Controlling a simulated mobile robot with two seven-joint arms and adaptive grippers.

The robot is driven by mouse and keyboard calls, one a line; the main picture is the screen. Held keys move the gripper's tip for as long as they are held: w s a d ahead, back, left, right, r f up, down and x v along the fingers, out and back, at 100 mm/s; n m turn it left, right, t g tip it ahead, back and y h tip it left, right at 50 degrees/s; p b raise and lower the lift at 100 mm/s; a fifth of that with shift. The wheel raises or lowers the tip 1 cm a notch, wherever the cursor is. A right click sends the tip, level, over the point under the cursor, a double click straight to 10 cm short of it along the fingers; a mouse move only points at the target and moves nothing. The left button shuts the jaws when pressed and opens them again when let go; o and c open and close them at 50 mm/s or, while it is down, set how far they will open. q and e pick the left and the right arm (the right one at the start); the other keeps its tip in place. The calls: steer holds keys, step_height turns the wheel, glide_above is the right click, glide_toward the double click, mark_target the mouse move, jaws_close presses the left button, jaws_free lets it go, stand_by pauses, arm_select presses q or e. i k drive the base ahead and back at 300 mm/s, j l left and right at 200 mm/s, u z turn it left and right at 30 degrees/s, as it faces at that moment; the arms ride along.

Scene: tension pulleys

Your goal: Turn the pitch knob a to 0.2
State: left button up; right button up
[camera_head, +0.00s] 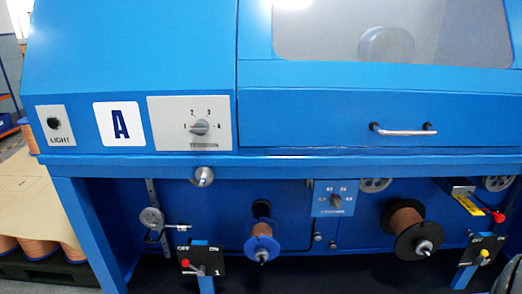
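A small light-blue plate (322,209) is on the lower blue panel, between the two wire spools. It carries a small grey knob (336,201) with markings around it that look like decimals. They are too small to read surely, and so is the knob's setting. A larger grey knob (200,127) sits on a grey plate marked 1 to 4, right of the big letter A label (121,123). Its pointer lies roughly horizontal. I cannot read the name of either knob. Neither of my grippers shows in the head view.
A blue-flanged spool (262,243) and a black-flanged copper spool (405,228) stick out beside the small plate. ON/OFF lever boxes stand at the left (203,262) and right (480,251). A ledge (300,163) overhangs the lower panel. A metal handle (402,131) projects above.

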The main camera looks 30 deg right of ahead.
mark_target(335, 200)
steer(key=z, duration=1.6)
steer(key=l, duration=0.1)
